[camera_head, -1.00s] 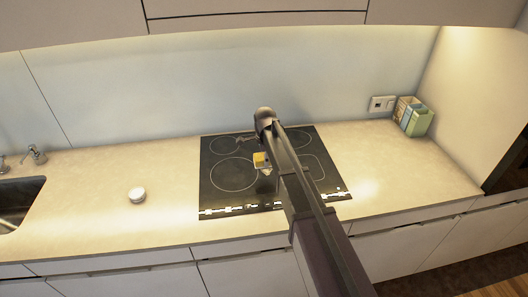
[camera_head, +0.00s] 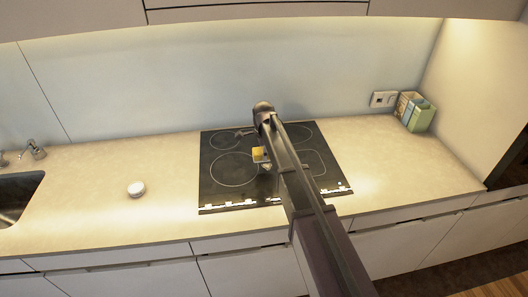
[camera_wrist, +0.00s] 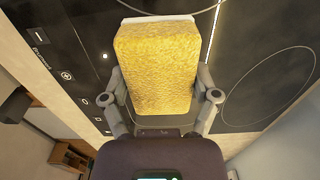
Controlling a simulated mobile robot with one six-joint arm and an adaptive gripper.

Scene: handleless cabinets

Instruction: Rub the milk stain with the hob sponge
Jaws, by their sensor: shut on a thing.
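The hob sponge is a yellow block with a white layer. In the wrist view the sponge (camera_wrist: 156,66) sits between the two fingers of my gripper (camera_wrist: 162,92), which is shut on it. In the head view the sponge (camera_head: 258,153) shows over the middle of the black hob (camera_head: 225,192), beside my arm. I cannot tell whether it touches the glass. The milk stain cannot be made out in either view; my arm and the sponge hide part of the hob.
A small round white object (camera_head: 136,189) stands on the counter (camera_head: 95,215) left of the hob. A sink (camera_head: 18,196) with a tap (camera_head: 35,150) is at far left. Boxes (camera_head: 415,112) stand at the back right near a wall socket (camera_head: 383,99). Counter on both sides is mostly clear.

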